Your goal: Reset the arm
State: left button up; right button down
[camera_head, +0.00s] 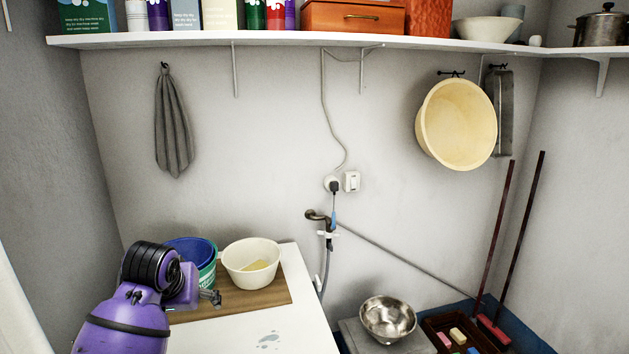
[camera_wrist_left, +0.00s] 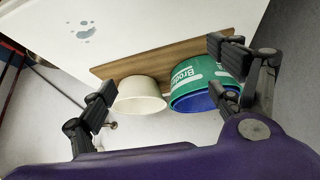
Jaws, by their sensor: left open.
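My left arm, purple and black, comes in from the lower left in the head view. Beyond the fingers are the cream bowl (camera_wrist_left: 140,96) and a green bucket (camera_wrist_left: 195,82) with white lettering. Whether a finger touches a bucket is hard to tell. My right gripper is not in view.
The wooden board (camera_head: 240,298) lies on a white top (camera_head: 285,327), clear at front right apart from a bluish mark. A steel bowl (camera_head: 388,317) is right. A shelf (camera_head: 300,43) runs overhead.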

pick_arm(q)
jog(key=w+d+f+m+t, duration=0.2)
jog(key=w+t, duration=0.2)
jog(key=w, duration=0.2)
jog(key=shift+m+t+h, duration=0.8)
jog(key=s+d+f, duration=0.1)
jog(key=s+f, duration=0.1)
jog(key=f, duration=0.1)
jog(key=s+d+f, duration=0.1)
jog(key=s+f, duration=0.2)
jog(key=s+d+f, duration=0.1)
jog(key=s+f, duration=0.2)
jog(key=f, duration=0.1)
jog(key=shift+d, duration=0.25)
jog(key=s+d+f+g, duration=0.1)
jog(key=s+f, duration=0.5)
jog(key=s, duration=0.4)
jog(key=s+d+f+g, duration=0.1)
jog(key=s+f, duration=0.6)
jog(key=s, duration=0.4)
jog(key=s+d+f+n+g, duration=0.1)
jog(key=s+f, duration=0.5)
jog(key=s, duration=0.4)
jog(key=shift+s+d+f, duration=0.15)
jog(key=shift+f, duration=0.2)
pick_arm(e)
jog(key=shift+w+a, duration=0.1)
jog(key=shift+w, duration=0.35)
